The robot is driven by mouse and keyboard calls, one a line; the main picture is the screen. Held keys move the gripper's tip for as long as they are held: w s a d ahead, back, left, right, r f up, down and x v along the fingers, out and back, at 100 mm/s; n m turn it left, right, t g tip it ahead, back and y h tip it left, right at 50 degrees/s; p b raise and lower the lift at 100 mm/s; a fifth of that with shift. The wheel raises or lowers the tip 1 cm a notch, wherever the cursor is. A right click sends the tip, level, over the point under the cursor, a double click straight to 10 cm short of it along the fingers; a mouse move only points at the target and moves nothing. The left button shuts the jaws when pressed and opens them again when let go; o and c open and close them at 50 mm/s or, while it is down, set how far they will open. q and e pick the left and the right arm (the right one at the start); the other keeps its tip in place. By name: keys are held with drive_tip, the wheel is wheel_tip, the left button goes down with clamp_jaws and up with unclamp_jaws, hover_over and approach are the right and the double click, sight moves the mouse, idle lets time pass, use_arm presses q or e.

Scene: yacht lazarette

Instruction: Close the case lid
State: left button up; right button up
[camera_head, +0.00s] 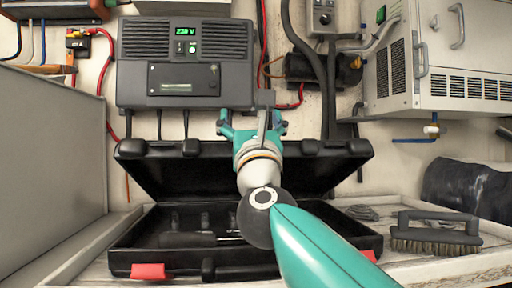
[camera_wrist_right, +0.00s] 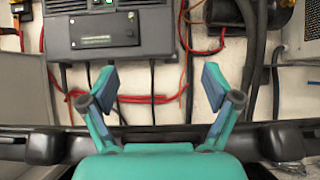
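The black case stands open on the pale bench, its base (camera_head: 190,257) toward me and its lid (camera_head: 165,172) raised and leaning back toward the wall. Two red latches (camera_head: 148,271) show on the base's front edge. My right gripper (camera_head: 252,122) is at the lid's upper edge, near its middle, with its fingers spread and nothing between them. In the right wrist view the open fingers (camera_wrist_right: 160,85) reach past the lid's edge (camera_wrist_right: 45,146). I cannot tell whether the gripper touches the lid. My right arm hides part of the case's inside. My left gripper is not in view.
A grey unit with a green display (camera_head: 185,62) hangs on the wall behind the lid. A black-handled brush (camera_head: 436,233) lies right of the case. A grey panel (camera_head: 50,165) stands at the left. A metal box (camera_head: 440,60) is at the upper right. Red cables and hoses run along the wall.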

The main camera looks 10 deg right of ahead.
drive_tip(key=v, duration=1.1)
drive_tip(key=shift+s, duration=0.1)
